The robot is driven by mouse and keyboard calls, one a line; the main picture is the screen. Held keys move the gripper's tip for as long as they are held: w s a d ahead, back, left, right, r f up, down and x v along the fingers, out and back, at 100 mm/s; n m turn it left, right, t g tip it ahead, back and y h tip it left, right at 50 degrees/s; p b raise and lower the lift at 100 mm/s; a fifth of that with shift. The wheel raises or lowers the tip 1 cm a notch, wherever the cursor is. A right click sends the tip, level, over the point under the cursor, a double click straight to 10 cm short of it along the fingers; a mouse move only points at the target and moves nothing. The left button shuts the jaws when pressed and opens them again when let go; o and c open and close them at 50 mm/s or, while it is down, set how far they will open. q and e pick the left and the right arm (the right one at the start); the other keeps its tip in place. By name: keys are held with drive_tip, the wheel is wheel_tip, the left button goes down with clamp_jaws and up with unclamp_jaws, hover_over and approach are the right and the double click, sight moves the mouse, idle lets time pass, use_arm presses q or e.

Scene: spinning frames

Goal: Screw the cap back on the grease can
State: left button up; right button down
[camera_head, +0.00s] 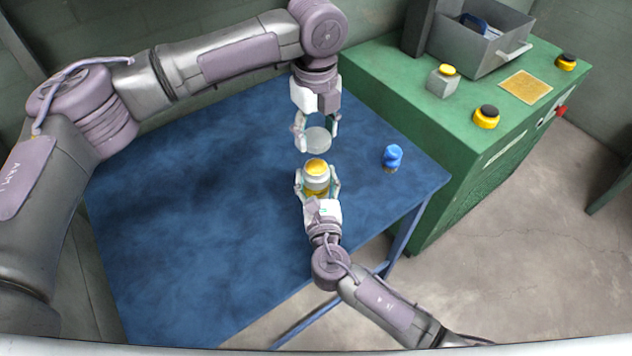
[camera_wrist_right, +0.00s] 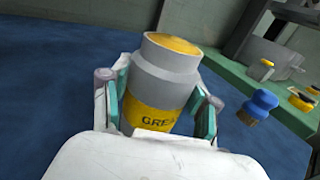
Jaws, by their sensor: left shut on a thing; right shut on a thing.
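The grease can (camera_head: 316,178) is a grey can with a yellow label band and yellow grease showing in its open top. My right gripper (camera_head: 317,187) is shut around its body. In the right wrist view the can (camera_wrist_right: 163,82) stands between the two fingers (camera_wrist_right: 163,100), with part of the word "GREASE" readable. The cap (camera_head: 318,139) is a round grey disc. My left gripper (camera_head: 317,128) is shut on it and holds it apart from the can, just behind it in the head view. The cap is not visible in the right wrist view.
A blue brush (camera_head: 392,156) stands on the blue table (camera_head: 200,200) to the right of the can. A green cabinet (camera_head: 440,130) adjoins the table, with yellow-and-black buttons (camera_head: 487,116) and a grey open box (camera_head: 480,45) on top. The table's left side is clear.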

sight(317, 165)
use_arm(q)
drive_tip(key=shift+f, duration=2.5)
drive_tip(key=shift+f, duration=0.1)
drive_tip(key=shift+f, duration=0.75)
drive_tip(key=shift+f, duration=0.6)
drive_tip(key=m, duration=1.6)
